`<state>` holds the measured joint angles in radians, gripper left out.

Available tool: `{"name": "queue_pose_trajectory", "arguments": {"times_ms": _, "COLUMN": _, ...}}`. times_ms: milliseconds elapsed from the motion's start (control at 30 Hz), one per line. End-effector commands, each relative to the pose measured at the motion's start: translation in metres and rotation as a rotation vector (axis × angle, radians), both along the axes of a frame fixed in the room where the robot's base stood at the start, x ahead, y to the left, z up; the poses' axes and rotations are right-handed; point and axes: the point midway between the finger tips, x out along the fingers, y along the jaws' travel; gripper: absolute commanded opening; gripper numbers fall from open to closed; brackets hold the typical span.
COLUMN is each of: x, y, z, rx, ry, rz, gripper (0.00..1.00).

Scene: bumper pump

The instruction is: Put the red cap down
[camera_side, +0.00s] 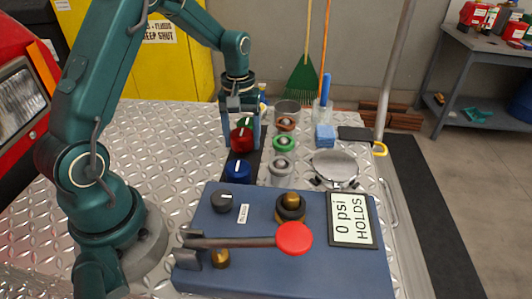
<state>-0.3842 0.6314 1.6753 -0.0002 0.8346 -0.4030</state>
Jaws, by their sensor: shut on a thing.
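The red cap (242,138), with a white line on it, is between the fingers of my gripper (241,143). My gripper is shut on it, pointing down over a dark strip (255,163). I cannot tell whether the cap touches the strip or hangs just above it. A blue cap (238,171) with a white line sits on the strip in front of it. A green cap (247,122) shows behind the red cap, partly hidden by it and the fingers.
Right of the strip stand necks with a brown-red ring (286,123), a green ring (283,143) and a grey ring (281,166). A blue pump box (290,265) with a red-knobbed lever (293,238) and gauge (351,219) is in front.

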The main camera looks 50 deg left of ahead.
Motion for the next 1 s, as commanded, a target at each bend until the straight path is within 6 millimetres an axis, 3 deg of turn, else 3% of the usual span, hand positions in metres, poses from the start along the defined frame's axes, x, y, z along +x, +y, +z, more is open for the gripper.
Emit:
{"name": "queue_pose_trajectory", "arguments": {"times_ms": 833, "x": 0.000, "y": 0.000, "z": -0.017, "rx": 0.001, "ry": -0.001, "rz": 0.000, "gripper": 0.00}}
{"name": "queue_pose_trajectory", "arguments": {"times_ms": 867, "x": 0.000, "y": 0.000, "z": -0.017, "rx": 0.000, "ry": 0.000, "rz": 0.000, "gripper": 0.81}}
{"name": "queue_pose_trajectory", "arguments": {"times_ms": 900, "x": 0.000, "y": 0.000, "z": -0.017, "rx": 0.000, "ry": 0.000, "rz": -0.001, "gripper": 0.96}}
{"name": "queue_pose_trajectory", "arguments": {"times_ms": 1000, "x": -0.001, "y": 0.001, "z": -0.018, "rx": 0.001, "ry": 0.003, "rz": -0.002, "gripper": 1.00}}
